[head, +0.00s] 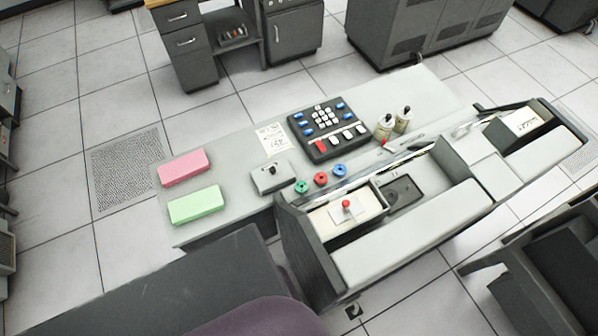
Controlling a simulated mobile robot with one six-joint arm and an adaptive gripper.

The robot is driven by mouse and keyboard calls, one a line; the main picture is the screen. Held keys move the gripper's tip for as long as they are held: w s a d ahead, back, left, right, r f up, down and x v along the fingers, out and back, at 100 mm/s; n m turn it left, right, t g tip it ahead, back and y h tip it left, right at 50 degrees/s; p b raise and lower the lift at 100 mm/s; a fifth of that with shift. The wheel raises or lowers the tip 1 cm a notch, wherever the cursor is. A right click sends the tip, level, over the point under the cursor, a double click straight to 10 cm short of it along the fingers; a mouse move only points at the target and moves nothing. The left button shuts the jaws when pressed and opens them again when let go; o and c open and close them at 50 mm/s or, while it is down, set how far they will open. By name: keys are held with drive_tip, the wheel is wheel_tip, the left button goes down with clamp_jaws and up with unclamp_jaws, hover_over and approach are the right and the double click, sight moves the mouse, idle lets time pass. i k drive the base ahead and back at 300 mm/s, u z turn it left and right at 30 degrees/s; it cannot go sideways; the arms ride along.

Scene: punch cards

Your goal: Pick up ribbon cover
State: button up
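No part is plainly labelled as the ribbon cover, and I cannot tell for sure which one it is. A small grey plate with a black knob (271,175) lies on the light grey desktop, left of the machine. A cream plate with a red knob (346,208) sits in the left bay of the machine. Right of it is a dark recessed plate (402,194). Green (301,187), red (320,179) and blue (340,170) rings lie in a row between the small grey plate and the machine. My gripper is not in view.
A dark surface (200,290) and purple seat (262,318) are in front. Tiled floor is clear at left.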

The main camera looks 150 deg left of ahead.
sight(269, 178)
drive_tip(key=z, duration=0.9)
drive_tip(key=k, duration=0.1)
drive_tip(key=u, duration=2.75)
drive_tip(key=k, duration=0.35)
drive_tip(key=u, duration=1.05)
drive_tip(key=k, duration=0.4)
drive_tip(key=z, duration=0.05)
